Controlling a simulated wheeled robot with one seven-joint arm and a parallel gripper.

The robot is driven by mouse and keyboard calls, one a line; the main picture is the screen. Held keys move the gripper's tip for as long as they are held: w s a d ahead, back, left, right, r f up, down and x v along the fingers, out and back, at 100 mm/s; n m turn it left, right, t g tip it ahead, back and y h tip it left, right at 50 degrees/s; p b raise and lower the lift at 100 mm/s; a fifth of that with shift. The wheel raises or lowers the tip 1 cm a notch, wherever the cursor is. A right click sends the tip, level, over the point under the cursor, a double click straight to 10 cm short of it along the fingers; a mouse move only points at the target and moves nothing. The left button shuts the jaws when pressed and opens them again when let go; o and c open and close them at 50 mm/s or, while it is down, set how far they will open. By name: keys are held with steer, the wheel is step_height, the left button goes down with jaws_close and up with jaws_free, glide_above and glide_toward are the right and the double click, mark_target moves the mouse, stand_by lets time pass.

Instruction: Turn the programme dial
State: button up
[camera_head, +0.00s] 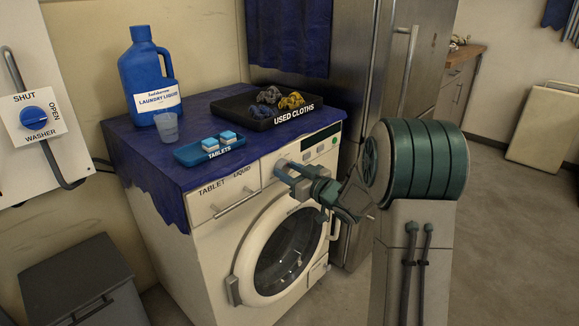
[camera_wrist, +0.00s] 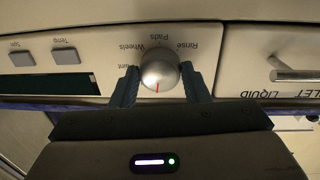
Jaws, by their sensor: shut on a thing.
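The programme dial (camera_wrist: 160,72) is a round silver knob with a red pointer line on the washer's front panel. In the wrist view, which shows the panel upside down, words such as Wheels, Pads and Rinse ring it. The red line points to the bottom of that picture. My gripper (camera_wrist: 158,84) is shut on the dial, one finger on each side. In the head view my gripper (camera_head: 284,170) reaches the panel of the washer (camera_head: 205,255), and it mostly hides the dial there.
Left of the dial is the drawer handle (camera_head: 237,204); right is a dark display (camera_head: 321,147). On the blue-clothed top stand a laundry liquid jug (camera_head: 146,75), a cup (camera_head: 167,127), a tablets tray (camera_head: 185,156) and a used cloths tray (camera_head: 262,121). A fridge (camera_head: 362,90) stands close behind.

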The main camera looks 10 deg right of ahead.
steer(key=m+p, duration=0.2)
steer(key=p, duration=0.1)
steer(key=m+p, duration=0.2)
steer(key=p, duration=0.1)
steer(key=shift+r, duration=0.4)
steer(key=m+p, duration=0.4)
steer(key=p, duration=0.2)
steer(key=shift+m+g, duration=0.3)
steer(key=shift+m, duration=0.1)
steer(key=m+p, duration=0.4)
steer(key=shift+p, duration=0.4)
steer(key=shift+f+m+y+p, duration=0.2)
steer(key=shift+m+y+p, duration=0.2)
steer(key=shift+m+p, duration=0.7)
steer(key=shift+f, duration=0.1)
steer(key=o, duration=1)
steer(key=shift+c, duration=0.2)
steer(key=v, duration=1.3)
steer(key=shift+s+d+r, duration=0.3)
steer(key=shift+r, duration=0.05)
